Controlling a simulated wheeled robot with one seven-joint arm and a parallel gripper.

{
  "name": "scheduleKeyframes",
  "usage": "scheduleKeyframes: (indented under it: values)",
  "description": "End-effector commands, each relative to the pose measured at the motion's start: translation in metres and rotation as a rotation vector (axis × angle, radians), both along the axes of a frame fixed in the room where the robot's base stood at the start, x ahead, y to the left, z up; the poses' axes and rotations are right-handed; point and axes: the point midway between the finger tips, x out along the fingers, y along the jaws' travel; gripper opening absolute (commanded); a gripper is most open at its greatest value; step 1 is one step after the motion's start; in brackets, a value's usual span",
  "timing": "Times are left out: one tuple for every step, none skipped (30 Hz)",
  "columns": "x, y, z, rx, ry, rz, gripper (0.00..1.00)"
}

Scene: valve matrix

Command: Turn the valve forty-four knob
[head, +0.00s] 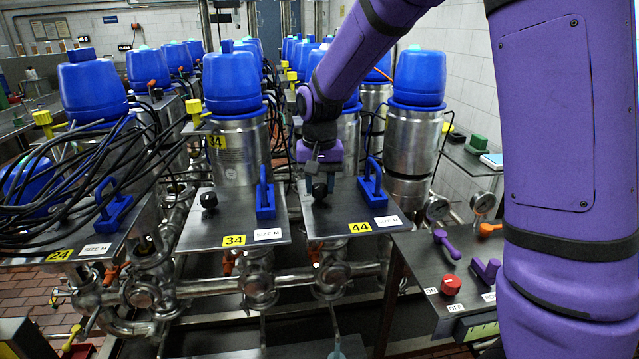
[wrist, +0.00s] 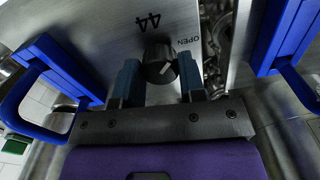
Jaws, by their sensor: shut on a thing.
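The valve forty-four knob (head: 320,190) is a black round knob on the grey plate marked with a yellow 44 label (head: 360,227). My gripper (head: 320,178) reaches down over the plate from behind. In the wrist view my gripper (wrist: 160,85) has its two dark fingers on either side of the knob, shut on it. Part of the knob is hidden by the fingers.
A blue handle (head: 372,185) stands on the same plate right of the knob. The neighbouring plate 34 (head: 215,225) has its own black knob (head: 209,200) and blue handle (head: 265,198). A control panel with a red button (head: 450,285) is at the lower right.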

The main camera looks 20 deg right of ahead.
Motion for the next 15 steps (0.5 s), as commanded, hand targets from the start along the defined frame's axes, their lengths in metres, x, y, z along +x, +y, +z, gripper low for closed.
scheduleKeyframes:
  values:
    - [0.0002,-0.0005,0.0004,0.0,0.0,0.027,0.14]
    - [0.0002,-0.0005,0.0004,0.0,0.0,0.048,0.14]
    - [0.0002,-0.0003,0.0004,0.0,-0.001,0.077,0.14]
    - [0.0001,-0.0003,0.0005,0.0,-0.001,0.1,0.14]
    - [0.0002,-0.0003,0.0005,0.0,-0.001,0.125,0.14]
    - [0.0002,-0.0006,0.0005,0.0,-0.001,0.159,0.14]
    - [0.0002,-0.0007,0.0005,0.0,-0.001,0.186,0.14]
    - [0.0002,-0.0007,0.0005,0.0,-0.001,0.212,0.14]
    - [0.0002,-0.0006,0.0005,0.0,-0.001,0.25,0.14]
    - [0.0003,-0.0005,0.0006,0.0,-0.001,0.277,0.14]
    - [0.0002,-0.0006,0.0006,0.0,-0.001,0.304,0.14]
    - [0.0002,-0.0006,0.0006,0.0,-0.001,0.34,0.14]
    - [0.0003,-0.0006,0.0006,0.0,-0.001,0.367,0.14]
    - [0.0002,-0.0006,0.0006,0.0,-0.001,0.394,0.14]
    - [0.0003,-0.0005,0.0006,0.0,-0.001,0.429,0.14]
